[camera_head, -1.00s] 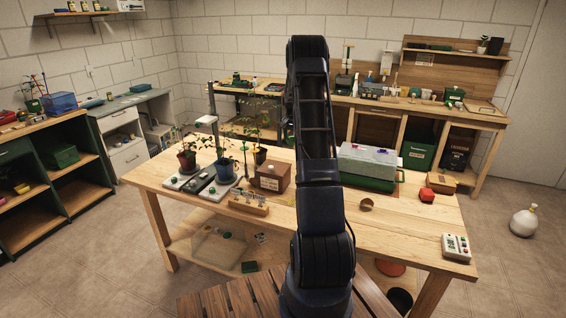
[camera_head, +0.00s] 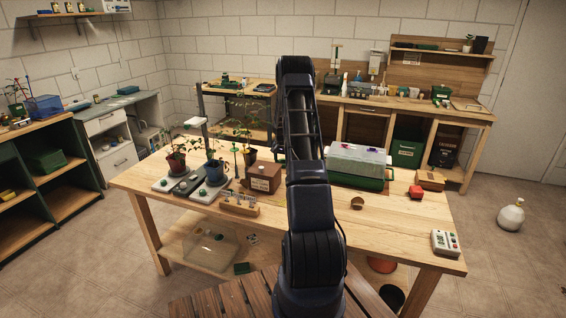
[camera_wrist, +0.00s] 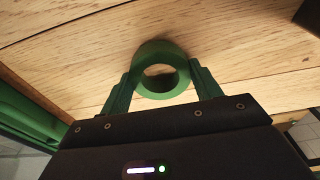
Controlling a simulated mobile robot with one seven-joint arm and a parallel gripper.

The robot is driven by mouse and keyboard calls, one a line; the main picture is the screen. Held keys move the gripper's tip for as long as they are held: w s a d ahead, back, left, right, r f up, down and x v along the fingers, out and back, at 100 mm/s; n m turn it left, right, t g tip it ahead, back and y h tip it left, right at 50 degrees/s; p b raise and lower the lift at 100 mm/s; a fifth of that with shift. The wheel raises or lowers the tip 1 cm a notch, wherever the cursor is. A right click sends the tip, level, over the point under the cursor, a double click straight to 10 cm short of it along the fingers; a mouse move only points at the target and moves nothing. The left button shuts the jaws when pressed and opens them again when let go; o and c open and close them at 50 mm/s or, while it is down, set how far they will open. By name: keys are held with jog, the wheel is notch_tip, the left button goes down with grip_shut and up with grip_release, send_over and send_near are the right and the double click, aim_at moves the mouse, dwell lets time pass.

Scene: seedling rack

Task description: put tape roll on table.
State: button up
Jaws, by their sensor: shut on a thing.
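The tape roll (camera_wrist: 158,49) is a green ring in the wrist view. My gripper (camera_wrist: 162,80) has green fingers, one on each side of the roll, and is shut on it. Pale wooden planks (camera_wrist: 70,60) fill the view behind the roll; whether the roll touches them I cannot tell. In the head view, the wooden table (camera_head: 400,215) stands in the middle. My dark arm reaches up across it and hides my gripper and the tape roll there.
Potted plants (camera_head: 212,172), a brown box (camera_head: 263,177) and a wooden block (camera_head: 239,206) stand left of my arm. A green-based clear-lidded box (camera_head: 358,165), a small round cup (camera_head: 357,203), a red item (camera_head: 416,192) and a meter (camera_head: 445,243) are right. The front right tabletop has bare room.

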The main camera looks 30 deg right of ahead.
jog(key=shift+f, duration=0.15)
jog(key=o, duration=1)
